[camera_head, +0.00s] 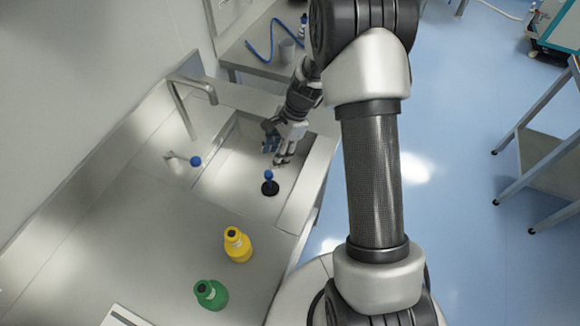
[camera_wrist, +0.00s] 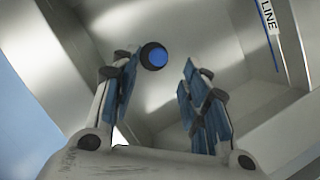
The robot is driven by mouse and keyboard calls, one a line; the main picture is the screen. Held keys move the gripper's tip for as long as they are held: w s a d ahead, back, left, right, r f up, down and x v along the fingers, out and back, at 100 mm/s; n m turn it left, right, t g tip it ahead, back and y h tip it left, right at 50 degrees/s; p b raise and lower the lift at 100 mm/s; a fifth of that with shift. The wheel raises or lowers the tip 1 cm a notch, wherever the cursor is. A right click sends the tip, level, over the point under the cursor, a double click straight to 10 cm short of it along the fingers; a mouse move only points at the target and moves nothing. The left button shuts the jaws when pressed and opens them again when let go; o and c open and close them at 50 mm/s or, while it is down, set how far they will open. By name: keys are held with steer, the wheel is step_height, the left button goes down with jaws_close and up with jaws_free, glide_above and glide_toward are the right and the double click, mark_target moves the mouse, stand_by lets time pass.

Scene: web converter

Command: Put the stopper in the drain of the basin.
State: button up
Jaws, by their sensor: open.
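The stopper (camera_head: 270,185) has a blue knob on a black disc and stands upright in the basin (camera_head: 228,172). The wrist view shows its blue knob and dark rim (camera_wrist: 154,56) from above, beyond the fingertips and closer to the left finger. My gripper (camera_head: 282,150) is over the basin, just behind the stopper in the head view. Its blue-padded fingers (camera_wrist: 160,85) are open and empty, apart from the stopper. No drain opening shows in either view. I cannot tell whether the stopper sits over it.
A tap (camera_head: 190,95) arches over the basin's left side, with a blue-tipped lever (camera_head: 183,161) below it. A yellow bottle (camera_head: 237,245) and a green bottle (camera_head: 211,295) stand on the counter (camera_head: 120,240) in front. The basin walls rise close around my gripper.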

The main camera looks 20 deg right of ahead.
steer(key=s+a+r+n+t+h, duration=0.15)
steer(key=s+r+n, duration=0.3)
steer(key=r, duration=0.55)
steer(key=s+a+r+n+h, duration=0.15)
steer(key=s+r+n, duration=0.3)
steer(key=r, duration=0.45)
steer(key=s+r+n+t, duration=0.1)
steer(key=s+r+n, duration=0.1)
steer(key=s, duration=0.3)
steer(key=s+r+n+t+h, duration=0.1)
steer(key=s+r+n, duration=0.1)
steer(key=s, duration=0.4)
steer(key=s+r+n+t, duration=0.1)
steer(key=s+r+n, duration=0.2)
steer(key=s+n, duration=0.1)
steer(key=shift+s, duration=0.9)
